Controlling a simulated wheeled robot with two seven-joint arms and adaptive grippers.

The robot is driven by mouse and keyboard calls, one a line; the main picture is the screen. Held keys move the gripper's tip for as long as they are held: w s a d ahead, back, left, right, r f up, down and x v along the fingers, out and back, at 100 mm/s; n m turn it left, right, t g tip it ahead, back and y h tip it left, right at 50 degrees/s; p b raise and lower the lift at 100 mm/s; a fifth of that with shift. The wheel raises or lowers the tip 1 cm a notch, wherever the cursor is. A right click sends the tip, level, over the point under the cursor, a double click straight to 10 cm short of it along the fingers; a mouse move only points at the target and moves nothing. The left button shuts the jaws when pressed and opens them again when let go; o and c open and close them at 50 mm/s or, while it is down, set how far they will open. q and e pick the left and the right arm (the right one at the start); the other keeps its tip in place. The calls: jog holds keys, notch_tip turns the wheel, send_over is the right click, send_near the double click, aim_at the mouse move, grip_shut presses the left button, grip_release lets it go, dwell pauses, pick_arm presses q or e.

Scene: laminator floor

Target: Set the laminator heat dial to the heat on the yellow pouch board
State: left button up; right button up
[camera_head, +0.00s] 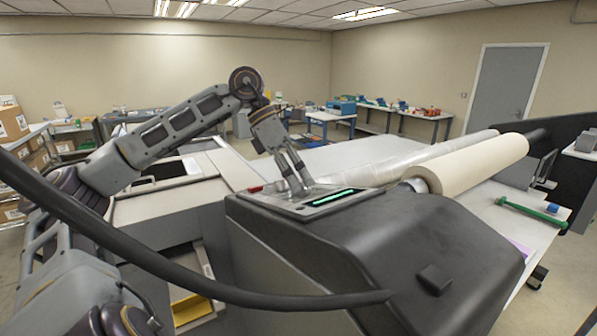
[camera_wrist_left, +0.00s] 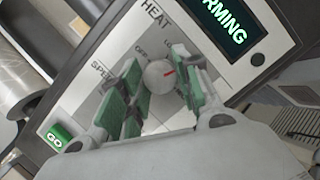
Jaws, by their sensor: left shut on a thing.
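The laminator (camera_head: 380,245) is a big dark machine with a tilted control panel (camera_head: 345,197). In the left wrist view the heat dial (camera_wrist_left: 158,78) is a round grey knob under the word HEAT. My right gripper is out of view.
A green lit display (camera_wrist_left: 227,22) ends in "RMING". A green GO button (camera_wrist_left: 58,137) sits near the SPEED label. A cream roll (camera_head: 475,162) lies behind the laminator. A green-handled tool (camera_head: 535,212) lies on the table at right. A black cable crosses the front.

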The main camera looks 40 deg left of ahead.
pick_arm(q)
jog(key=shift+m+p, duration=0.3)
jog(key=shift+m, duration=0.3)
jog(key=shift+m+g+p, duration=0.3)
jog(key=shift+m+p, duration=0.25)
jog(key=shift+m, duration=0.15)
jog(key=shift+w+m+h+p, duration=0.1)
jog(key=shift+m+h+p, duration=0.3)
jog(key=shift+m, duration=0.3)
jog(key=shift+r+m+g+p, duration=0.1)
jog(key=shift+m+g+p, duration=0.35)
jog(key=shift+m, duration=0.55)
jog(key=m, duration=0.2)
jog(key=m+g, duration=0.1)
jog(key=m, duration=0.1)
jog(key=shift+w+g+h, duration=0.15)
jog(key=shift+g+h, duration=0.1)
jog(key=shift+h, duration=0.05)
jog(key=shift+a+m+g, duration=0.1)
jog(key=shift+m+g, duration=0.7)
jog(key=shift+m, duration=2)
jog(key=o, duration=1)
jog(key=shift+w, duration=0.1)
